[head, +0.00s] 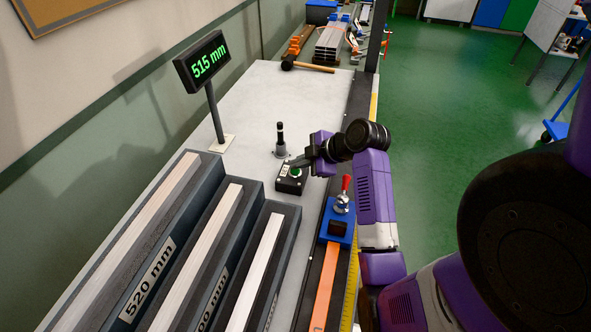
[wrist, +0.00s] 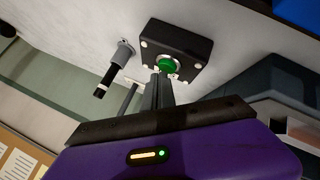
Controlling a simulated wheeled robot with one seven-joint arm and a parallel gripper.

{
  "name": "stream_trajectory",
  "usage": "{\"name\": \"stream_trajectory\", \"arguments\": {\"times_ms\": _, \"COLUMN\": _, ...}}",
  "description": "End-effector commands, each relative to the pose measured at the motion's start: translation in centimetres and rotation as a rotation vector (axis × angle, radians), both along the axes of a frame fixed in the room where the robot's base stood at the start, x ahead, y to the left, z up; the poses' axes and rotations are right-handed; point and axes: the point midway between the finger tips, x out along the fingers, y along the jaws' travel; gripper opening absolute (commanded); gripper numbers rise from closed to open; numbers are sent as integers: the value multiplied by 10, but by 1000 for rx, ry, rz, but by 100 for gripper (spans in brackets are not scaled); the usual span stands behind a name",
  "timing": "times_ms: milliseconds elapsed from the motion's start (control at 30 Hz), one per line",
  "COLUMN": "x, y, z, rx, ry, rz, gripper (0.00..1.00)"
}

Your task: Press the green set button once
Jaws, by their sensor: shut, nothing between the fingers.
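The green set button (head: 295,171) sits on top of a small black box on the grey bench. In the wrist view the button (wrist: 167,64) is a green dome in a metal ring on the black box (wrist: 190,45). My gripper (head: 294,163) is shut and empty, with its fingertips right by the button. In the wrist view the closed fingers (wrist: 160,80) overlap the button's near edge. I cannot tell whether they touch it.
A dark post (head: 280,140) stands just behind the box. A display (head: 201,62) reads 515 mm. Racks with pale bars, one labelled 520 mm (head: 147,280), lie at the left front. A blue clamp with a red handle (head: 338,222) is to the right. The bench (head: 260,95) behind is mostly clear.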

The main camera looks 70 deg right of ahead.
Motion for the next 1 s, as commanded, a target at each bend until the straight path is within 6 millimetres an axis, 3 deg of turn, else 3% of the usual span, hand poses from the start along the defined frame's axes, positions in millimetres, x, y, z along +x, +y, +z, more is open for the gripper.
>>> {"name": "stream_trajectory", "arguments": {"times_ms": 533, "x": 0, "y": 0, "z": -5, "rx": 1, "ry": 1, "rz": 1, "gripper": 0}}
{"name": "stream_trajectory", "arguments": {"times_ms": 1000, "x": 0, "y": 0, "z": 12, "rx": 1, "ry": 1, "rz": 1, "gripper": 0}}
